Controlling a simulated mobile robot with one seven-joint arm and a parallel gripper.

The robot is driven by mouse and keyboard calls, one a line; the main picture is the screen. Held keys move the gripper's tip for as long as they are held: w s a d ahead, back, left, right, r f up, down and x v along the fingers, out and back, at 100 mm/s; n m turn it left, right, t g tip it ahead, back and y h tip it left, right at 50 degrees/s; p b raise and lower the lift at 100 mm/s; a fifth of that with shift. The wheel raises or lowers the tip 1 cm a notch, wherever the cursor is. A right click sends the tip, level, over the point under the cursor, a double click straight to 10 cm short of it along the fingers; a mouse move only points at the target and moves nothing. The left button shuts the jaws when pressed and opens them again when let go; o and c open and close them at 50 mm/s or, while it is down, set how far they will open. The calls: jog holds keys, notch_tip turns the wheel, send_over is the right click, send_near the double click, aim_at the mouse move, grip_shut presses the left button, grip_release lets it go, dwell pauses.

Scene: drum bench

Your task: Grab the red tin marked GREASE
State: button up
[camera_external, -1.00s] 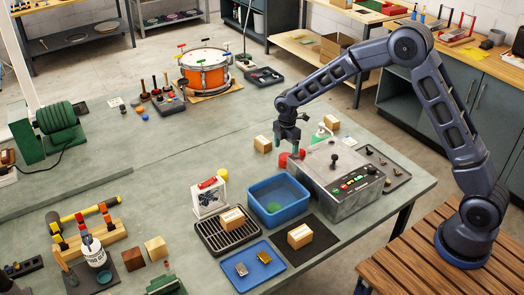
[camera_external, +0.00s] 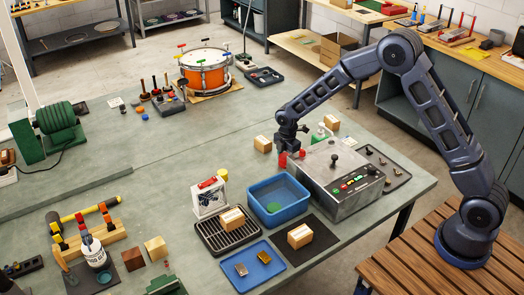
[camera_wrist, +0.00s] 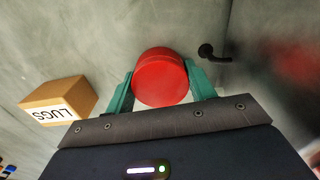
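A round red tin (camera_wrist: 160,77) shows its plain lid in the wrist view; no GREASE marking is readable. My gripper (camera_wrist: 161,72) has one green finger on each side of the tin. Both fingers lie very near or against its sides, and I cannot tell whether they press on it. In the external view the red tin (camera_external: 283,160) stands on the bench just left of the grey control box, partly hidden under my gripper (camera_external: 289,152).
The grey control box (camera_external: 342,203) stands close on the right. A carton marked LUGS (camera_wrist: 60,103) lies left of the tin in the wrist view, with a dark hooked part (camera_wrist: 213,53) to its right. A blue bin (camera_external: 262,190) stands nearer the front.

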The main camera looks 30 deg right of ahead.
jog(key=shift+c, duration=1.2)
jog(key=shift+r, duration=0.1)
